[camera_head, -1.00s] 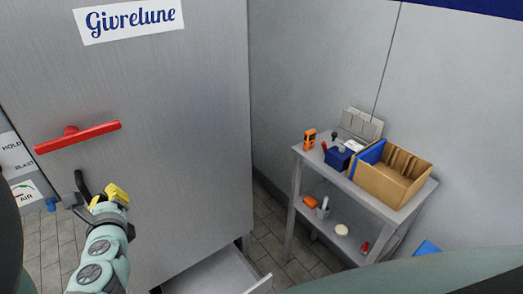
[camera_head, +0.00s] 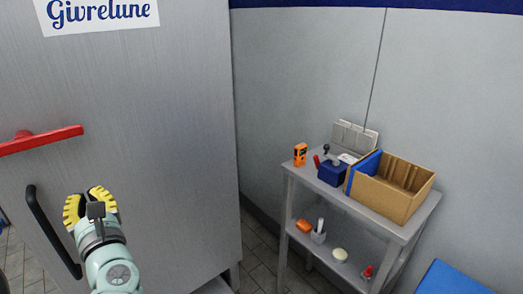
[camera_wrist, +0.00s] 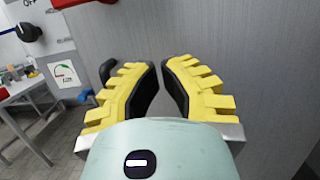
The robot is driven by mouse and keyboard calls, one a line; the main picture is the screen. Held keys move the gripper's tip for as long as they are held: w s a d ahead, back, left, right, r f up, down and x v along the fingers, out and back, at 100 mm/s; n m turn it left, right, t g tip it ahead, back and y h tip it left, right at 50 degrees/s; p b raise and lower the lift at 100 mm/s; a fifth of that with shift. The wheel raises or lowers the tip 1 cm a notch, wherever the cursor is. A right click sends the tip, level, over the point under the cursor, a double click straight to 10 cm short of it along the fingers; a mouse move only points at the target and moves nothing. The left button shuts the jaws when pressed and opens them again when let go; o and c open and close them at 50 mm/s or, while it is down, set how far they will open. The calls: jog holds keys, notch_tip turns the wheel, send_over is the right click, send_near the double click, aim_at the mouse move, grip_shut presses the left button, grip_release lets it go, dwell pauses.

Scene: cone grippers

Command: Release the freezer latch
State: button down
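The grey freezer door (camera_head: 170,130) fills the left of the head view. A red bar latch (camera_head: 45,140) is mounted across it, cut off by the left edge; part of it shows at the top left of the wrist view (camera_wrist: 80,3). Below it is a black upright door handle (camera_head: 50,230), partly hidden behind a finger in the wrist view (camera_wrist: 107,71). My gripper (camera_head: 90,205), with yellow ridged fingers, is right of the handle and below the latch. In the wrist view its fingers (camera_wrist: 157,68) are apart with nothing between them.
A grey shelf cart (camera_head: 345,205) stands at the right against the wall, with a cardboard box (camera_head: 395,192), a blue container (camera_head: 333,174) and an orange device (camera_head: 300,154). A blue object (camera_head: 450,278) is at the bottom right. Tiled floor shows between freezer and cart.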

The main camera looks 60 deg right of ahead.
aim_at(33, 139)
jog(key=p+x, duration=0.2)
jog(key=x, duration=0.8)
jog(key=shift+r, duration=0.15)
notch_tip(33, 139, up, 2)
jog(key=shift+r+p, duration=0.25)
jog(key=shift+p, duration=1)
jog(key=shift+r+p, duration=0.45)
jog(key=shift+r, duration=0.2)
